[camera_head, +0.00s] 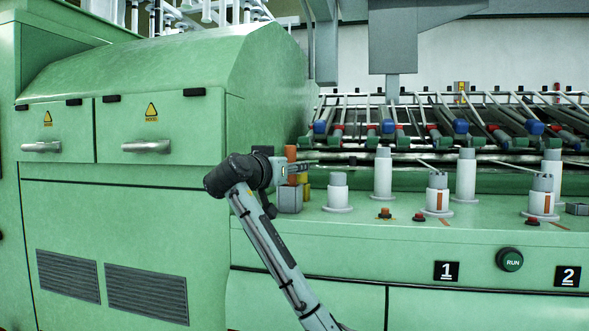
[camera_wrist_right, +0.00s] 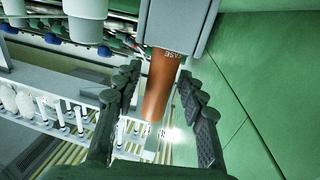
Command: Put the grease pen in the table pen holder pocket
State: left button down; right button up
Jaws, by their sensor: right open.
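The orange-brown grease pen (camera_head: 290,153) stands out of a small grey block-shaped holder (camera_head: 290,199) at the left end of the green machine ledge. Part of its lettering shows in the right wrist view (camera_wrist_right: 160,88), where its lower part runs into the grey holder (camera_wrist_right: 178,25). My right gripper (camera_head: 303,166) is at the pen, level with its upper part. In the wrist view my right gripper (camera_wrist_right: 158,72) is open, with one dark finger on each side of the pen and gaps between. My left gripper is not in view. I cannot make out a separate table pen holder pocket.
A green cabinet (camera_head: 125,120) rises just left of the gripper. A short white-grey post (camera_head: 338,191) stands right of the holder, with taller posts (camera_head: 383,173) beyond. Small buttons (camera_head: 385,213) sit on the ledge. A rack of rollers and rods (camera_head: 450,130) lies behind.

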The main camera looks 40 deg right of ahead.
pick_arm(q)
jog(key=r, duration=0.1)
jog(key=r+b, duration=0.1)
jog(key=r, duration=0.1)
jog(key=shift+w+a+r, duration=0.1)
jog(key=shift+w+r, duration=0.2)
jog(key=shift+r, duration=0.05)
pick_arm(e)
jog(key=v, duration=0.9)
